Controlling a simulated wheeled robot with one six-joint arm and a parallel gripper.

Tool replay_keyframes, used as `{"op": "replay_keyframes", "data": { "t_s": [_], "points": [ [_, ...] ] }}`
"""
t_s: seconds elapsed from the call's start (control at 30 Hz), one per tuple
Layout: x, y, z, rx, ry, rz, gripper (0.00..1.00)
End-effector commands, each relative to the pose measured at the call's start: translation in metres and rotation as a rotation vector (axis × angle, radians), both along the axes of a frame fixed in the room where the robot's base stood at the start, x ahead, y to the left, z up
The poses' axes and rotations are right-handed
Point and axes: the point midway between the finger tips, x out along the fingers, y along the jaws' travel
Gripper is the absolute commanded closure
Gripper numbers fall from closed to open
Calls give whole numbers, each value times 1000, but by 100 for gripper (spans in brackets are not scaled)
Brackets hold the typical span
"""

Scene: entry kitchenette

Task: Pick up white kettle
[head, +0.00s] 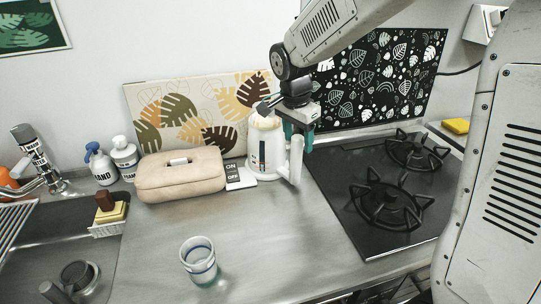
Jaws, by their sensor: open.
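The white kettle (265,152) stands upright on the steel counter, just left of the stove and in front of the leaf-patterned board. Its handle (296,158) is on its right side. My gripper (293,125) is open above the kettle's right side, pointing down near the top of the handle. It hides part of the kettle's top right edge. I cannot tell whether the fingers touch the kettle.
A beige bag (180,180) and an ON/OFF sign (236,177) sit left of the kettle. A glass (199,264) stands in front. The black stove (380,235) is at right, the sink (65,240) at left. The counter's middle is clear.

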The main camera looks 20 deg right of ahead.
Motion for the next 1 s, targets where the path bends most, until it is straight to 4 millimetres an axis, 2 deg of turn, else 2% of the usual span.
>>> {"op": "replay_keyframes", "data": {
  "t_s": [0.1, 0.2, 0.47, 0.5, 0.6, 0.7, 1.0],
  "points": [
    [2, -1, -20, -1, 5, 0, 44],
    [3, -3, -29, -1, 3, 1, 44],
    [3, -3, -32, 0, 1, 1, 44],
    [3, -3, -32, 0, 1, 1, 49],
    [3, -3, -32, 0, 1, 1, 77],
    [3, -3, -32, 0, 1, 1, 100],
    [4, -2, -30, 0, -3, 1, 100]
  ]
}}
